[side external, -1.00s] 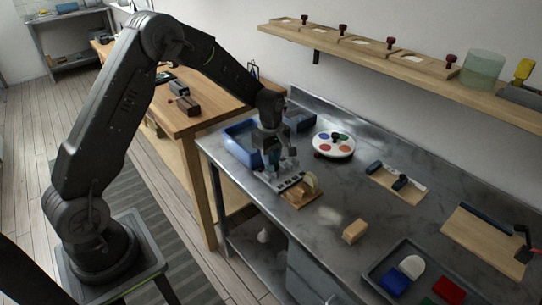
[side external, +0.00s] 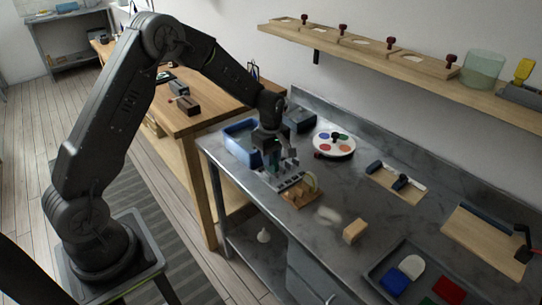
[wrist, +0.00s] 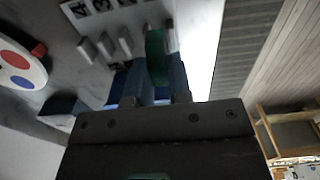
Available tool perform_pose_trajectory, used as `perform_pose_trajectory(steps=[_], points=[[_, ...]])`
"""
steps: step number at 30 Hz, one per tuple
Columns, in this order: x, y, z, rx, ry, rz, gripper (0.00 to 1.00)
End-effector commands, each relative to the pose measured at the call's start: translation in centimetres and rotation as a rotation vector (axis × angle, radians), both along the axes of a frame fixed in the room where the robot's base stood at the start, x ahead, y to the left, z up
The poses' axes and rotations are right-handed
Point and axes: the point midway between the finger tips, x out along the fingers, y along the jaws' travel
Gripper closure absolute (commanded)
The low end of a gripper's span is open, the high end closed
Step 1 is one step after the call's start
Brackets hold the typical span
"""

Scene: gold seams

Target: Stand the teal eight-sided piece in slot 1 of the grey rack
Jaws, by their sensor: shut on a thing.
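My gripper (wrist: 157,68) is shut on the teal piece (wrist: 156,50), which stands up between the two fingers in the wrist view. In the side view my gripper (side external: 277,161) is low over the grey rack (side external: 289,181) at the left part of the bench. The rack (wrist: 135,18) also shows in the wrist view, with upright dividers and printed numbers; a 4 is readable at its far left. The held piece is at the right end of the rack. Its lower end is hidden, so I cannot tell whether it is in a slot.
A blue bin (side external: 239,151) stands left of the rack, and a white palette disc (side external: 349,150) lies to the right behind. A wooden stand (side external: 300,197) is close in front. A wooden block (side external: 354,231) and a tray (side external: 375,272) of coloured pieces are farther right.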

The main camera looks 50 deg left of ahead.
Motion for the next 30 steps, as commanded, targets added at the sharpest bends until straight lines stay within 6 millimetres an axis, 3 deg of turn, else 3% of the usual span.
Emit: perform_pose_trajectory(steps=[30], points=[[0.0, 0.0, -1.5, 0.000, 0.000, 0.000, 1.00]])
